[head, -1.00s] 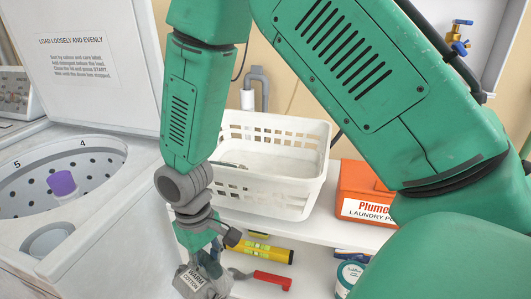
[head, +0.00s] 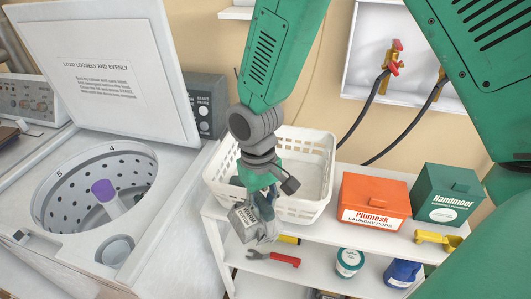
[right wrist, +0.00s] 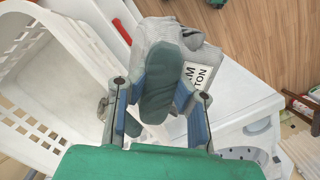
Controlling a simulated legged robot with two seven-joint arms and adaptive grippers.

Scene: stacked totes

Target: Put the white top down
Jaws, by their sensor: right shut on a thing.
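My right gripper (head: 257,203) hangs in front of the white laundry basket (head: 307,211). It is shut on a bunched pale grey-white top (head: 246,221) with a white label ending in "COTTON". In the right wrist view the top (right wrist: 150,35) hangs beyond the blue-edged fingers (right wrist: 168,98), with a dark green patch between them. The top is held in the air at the basket's front left, outside its rim. The basket (right wrist: 40,95) lies left of the fingers in the wrist view. My left gripper is not in view.
An open-lidded washer (head: 150,262) stands left, with a purple-capped post in its drum. The basket shares the white shelf (head: 350,233) with an orange box (head: 374,200) and a green box (head: 448,193). A red-handled tool (head: 274,258) and tubs lie below.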

